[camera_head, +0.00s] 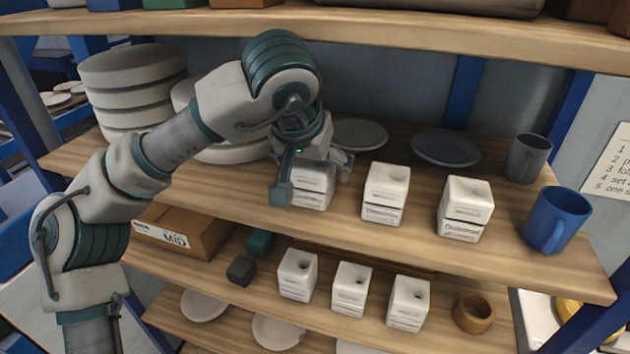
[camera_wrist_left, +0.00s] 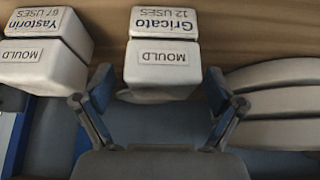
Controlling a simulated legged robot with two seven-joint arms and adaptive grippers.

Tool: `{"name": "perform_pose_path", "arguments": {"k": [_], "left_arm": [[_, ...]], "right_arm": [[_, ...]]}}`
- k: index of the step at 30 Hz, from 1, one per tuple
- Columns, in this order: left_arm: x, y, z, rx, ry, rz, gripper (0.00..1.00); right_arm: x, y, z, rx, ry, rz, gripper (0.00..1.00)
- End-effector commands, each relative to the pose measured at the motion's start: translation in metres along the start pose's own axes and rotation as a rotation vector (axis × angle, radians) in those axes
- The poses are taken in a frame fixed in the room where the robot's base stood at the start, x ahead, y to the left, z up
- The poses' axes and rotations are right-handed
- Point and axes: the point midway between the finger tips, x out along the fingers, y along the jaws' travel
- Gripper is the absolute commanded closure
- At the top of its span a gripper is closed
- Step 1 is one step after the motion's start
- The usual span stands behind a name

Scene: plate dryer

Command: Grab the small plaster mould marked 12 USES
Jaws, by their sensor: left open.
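The small white plaster mould marked Gricato, 12 USES (camera_wrist_left: 163,45) shows upside down in the left wrist view, with a MOULD label on its other visible face. In the head view it is the leftmost white block (camera_head: 313,188) on the middle shelf, partly hidden by my gripper. My left gripper (camera_head: 312,172) is open at this mould. In the left wrist view its two fingers (camera_wrist_left: 158,88) are spread toward the mould's two sides, with gaps visible; I cannot tell how far they reach around it. My right gripper is out of view.
A mould marked Yastorin, 67 USES (camera_wrist_left: 45,48) stands beside it; another mould (camera_head: 465,208) is farther right. Thick round stacked slabs (camera_head: 135,85) stand left. Plates (camera_head: 445,148), a grey mug (camera_head: 528,158) and a blue mug (camera_head: 557,220) share the shelf. The upper shelf (camera_head: 400,30) overhangs.

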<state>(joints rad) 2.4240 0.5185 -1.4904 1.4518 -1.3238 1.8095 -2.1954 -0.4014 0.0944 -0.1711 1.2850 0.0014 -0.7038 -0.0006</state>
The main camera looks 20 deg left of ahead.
Motion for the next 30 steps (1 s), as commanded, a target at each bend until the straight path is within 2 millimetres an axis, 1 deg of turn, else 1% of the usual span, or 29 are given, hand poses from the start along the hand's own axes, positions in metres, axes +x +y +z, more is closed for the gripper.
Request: {"name": "perform_pose_path", "arguments": {"k": [1,3,6,9,15,17,18,20,21,23,30], "left_arm": [[0.012,-0.001,0.001,-0.001,-0.004,-0.002,0.06],[0.024,-0.002,0.001,-0.001,-0.004,-0.001,0.06],[0.035,-0.002,0.001,-0.002,-0.003,0.0,0.06],[0.04,-0.002,0.001,-0.001,-0.002,0.0,0.06],[0.04,-0.001,0.0,-0.001,-0.002,0.0,0.06],[0.04,-0.001,0.0,-0.001,-0.002,0.0,0.2],[0.04,-0.002,0.0,-0.001,-0.002,0.0,0.3],[0.041,-0.001,0.0,-0.001,-0.002,0.0,0.45],[0.041,-0.001,0.0,-0.001,-0.003,-0.001,0.55],[0.041,-0.001,0.001,0.0,-0.004,-0.001,0.7],[0.043,-0.001,0.001,0.001,-0.008,-0.002,0.72]], "right_arm": [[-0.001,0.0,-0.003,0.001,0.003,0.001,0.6],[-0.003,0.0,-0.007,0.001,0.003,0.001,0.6],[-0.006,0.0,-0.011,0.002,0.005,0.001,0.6],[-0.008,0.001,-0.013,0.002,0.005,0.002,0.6],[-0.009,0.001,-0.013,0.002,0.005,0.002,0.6],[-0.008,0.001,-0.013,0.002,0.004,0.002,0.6],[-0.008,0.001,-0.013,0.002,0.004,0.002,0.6],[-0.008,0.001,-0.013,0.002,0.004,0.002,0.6],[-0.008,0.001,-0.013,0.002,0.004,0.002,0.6],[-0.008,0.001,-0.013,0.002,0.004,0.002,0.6],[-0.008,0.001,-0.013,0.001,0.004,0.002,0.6]]}}
